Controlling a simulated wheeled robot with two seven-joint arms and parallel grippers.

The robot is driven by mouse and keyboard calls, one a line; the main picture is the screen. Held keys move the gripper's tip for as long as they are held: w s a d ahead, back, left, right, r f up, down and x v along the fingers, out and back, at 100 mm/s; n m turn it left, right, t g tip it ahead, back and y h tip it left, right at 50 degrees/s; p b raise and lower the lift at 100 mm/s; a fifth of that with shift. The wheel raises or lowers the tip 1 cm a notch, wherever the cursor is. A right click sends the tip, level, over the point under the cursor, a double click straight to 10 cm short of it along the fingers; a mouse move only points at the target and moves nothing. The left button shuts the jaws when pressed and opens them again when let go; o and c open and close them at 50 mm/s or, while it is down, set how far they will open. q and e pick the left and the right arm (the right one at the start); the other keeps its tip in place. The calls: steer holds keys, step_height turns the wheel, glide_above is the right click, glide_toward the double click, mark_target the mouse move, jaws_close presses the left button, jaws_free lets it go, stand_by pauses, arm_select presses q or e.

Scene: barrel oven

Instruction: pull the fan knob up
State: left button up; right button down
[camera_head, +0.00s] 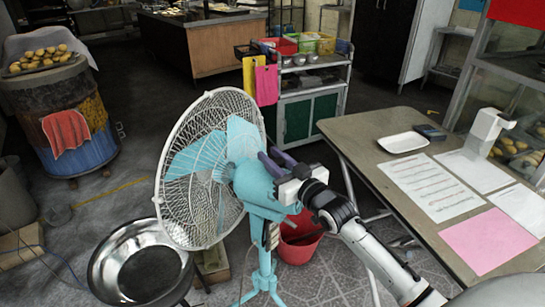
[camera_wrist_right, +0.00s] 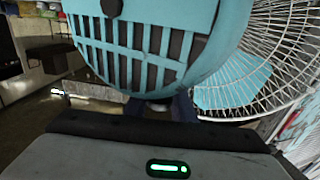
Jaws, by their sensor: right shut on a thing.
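The light-blue standing fan (camera_head: 262,190) with its white wire cage stands at the centre of the head view. My right gripper (camera_head: 272,162) comes in from the right, with its dark purple fingers at the top of the fan's motor housing. In the right wrist view the vented back of the housing (camera_wrist_right: 150,50) fills the top. The two dark fingers of my right gripper (camera_wrist_right: 158,106) reach under it and are shut on a small part between them, at the place of the fan knob. The knob itself is mostly hidden by the fingers. My left gripper is out of view.
A table (camera_head: 365,153) with papers and a white tray (camera_head: 403,142) stands to the right. A metal bowl (camera_head: 140,262) is at the lower left. A red bucket (camera_head: 300,245) stands behind the fan's pole. A barrel oven (camera_head: 75,110) is at the far left.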

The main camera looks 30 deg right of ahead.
mark_target(284, 163)
steer(key=shift+d+r, duration=0.25)
steer(key=shift+r, duration=0.25)
steer(key=shift+f, duration=0.1)
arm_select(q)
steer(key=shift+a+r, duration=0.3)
arm_select(e)
steer(key=c, duration=1.5)
jaws_free()
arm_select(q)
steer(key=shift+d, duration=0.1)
arm_select(e)
steer(key=shift+s+f, duration=0.1)
steer(key=shift+s, duration=0.15)
steer(key=s, duration=1)
